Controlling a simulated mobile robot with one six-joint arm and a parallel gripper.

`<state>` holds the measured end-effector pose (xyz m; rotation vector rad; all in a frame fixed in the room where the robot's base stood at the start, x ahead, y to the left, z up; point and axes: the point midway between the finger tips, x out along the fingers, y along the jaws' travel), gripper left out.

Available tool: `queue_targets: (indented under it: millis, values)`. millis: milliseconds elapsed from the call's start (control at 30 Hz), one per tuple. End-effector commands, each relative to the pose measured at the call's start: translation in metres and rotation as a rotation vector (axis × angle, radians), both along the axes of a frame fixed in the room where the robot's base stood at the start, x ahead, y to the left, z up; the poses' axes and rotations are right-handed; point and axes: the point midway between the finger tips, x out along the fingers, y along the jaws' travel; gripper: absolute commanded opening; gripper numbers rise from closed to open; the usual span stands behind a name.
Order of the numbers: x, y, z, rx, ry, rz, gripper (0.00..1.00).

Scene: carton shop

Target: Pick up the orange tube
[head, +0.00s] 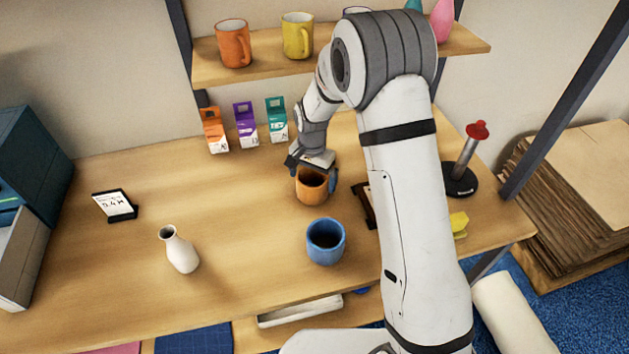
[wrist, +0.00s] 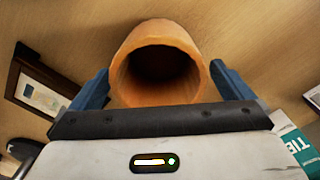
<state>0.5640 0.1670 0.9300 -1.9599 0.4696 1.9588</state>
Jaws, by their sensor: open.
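The orange tube (head: 312,189) stands upright on the wooden table in the head view, behind the blue mug. It is open at the top and dark inside. In the wrist view the orange tube (wrist: 155,62) fills the space between the two blue fingers. My gripper (head: 318,178) is open, with one finger on each side of the tube. In the wrist view my gripper (wrist: 160,85) shows a small gap between each finger and the tube wall.
A blue mug (head: 325,242) stands close in front. Several small cartons (head: 246,126) stand behind. A dark frame (head: 370,205) lies to the right, beside my arm. A white vase (head: 179,250) stands left.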

Motion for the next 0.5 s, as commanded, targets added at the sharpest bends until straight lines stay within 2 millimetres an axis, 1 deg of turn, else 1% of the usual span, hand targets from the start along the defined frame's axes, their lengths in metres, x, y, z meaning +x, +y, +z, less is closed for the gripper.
queue_targets:
  millis: [33,133,233,400,500]
  values:
    - [-0.001,0.000,-0.006,-0.001,0.004,0.000,1.00]
    - [0.000,0.000,-0.015,0.000,0.001,0.001,1.00]
    - [0.000,0.000,-0.018,0.000,0.000,0.001,1.00]
    - [0.000,0.000,-0.018,0.000,0.000,0.001,1.00]
    - [0.000,0.000,-0.018,0.000,0.000,0.002,0.92]
